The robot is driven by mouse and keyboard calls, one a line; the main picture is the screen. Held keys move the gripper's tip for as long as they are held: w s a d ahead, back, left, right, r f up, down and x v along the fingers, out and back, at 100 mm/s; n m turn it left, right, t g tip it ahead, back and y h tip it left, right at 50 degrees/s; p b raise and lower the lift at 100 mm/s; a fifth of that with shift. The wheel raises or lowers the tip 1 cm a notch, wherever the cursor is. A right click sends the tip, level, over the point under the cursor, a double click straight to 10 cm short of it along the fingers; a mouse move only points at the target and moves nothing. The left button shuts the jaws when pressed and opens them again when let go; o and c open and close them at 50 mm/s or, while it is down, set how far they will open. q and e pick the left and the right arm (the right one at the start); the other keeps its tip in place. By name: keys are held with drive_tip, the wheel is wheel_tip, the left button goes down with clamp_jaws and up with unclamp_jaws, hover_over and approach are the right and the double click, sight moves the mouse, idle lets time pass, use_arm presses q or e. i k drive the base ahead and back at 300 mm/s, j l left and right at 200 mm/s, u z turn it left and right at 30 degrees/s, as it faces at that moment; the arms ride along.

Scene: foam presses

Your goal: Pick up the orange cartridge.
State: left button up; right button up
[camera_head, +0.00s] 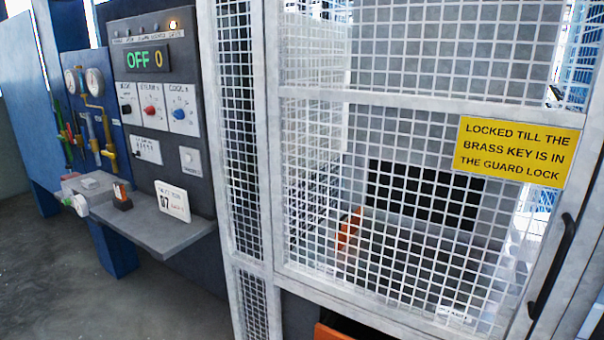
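A small orange block on a black base (121,195) stands on the grey shelf below the control panel, at the left. A slim orange piece (348,229) shows behind the white mesh guard; the mesh partly hides it. I cannot tell for sure which of these is the orange cartridge. Neither of my grippers is in view.
The mesh guard door (400,150) with a black handle (552,266) appears shut. Its yellow sign (516,151) speaks of a brass key. The control panel (154,90) reads OFF 0. A white card (173,201) stands on the grey shelf (150,230). Floor at lower left is clear.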

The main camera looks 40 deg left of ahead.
sight(119, 187)
drive_tip(key=u, duration=2.25)
drive_tip(key=i+u, duration=0.15)
drive_tip(key=i, duration=0.25)
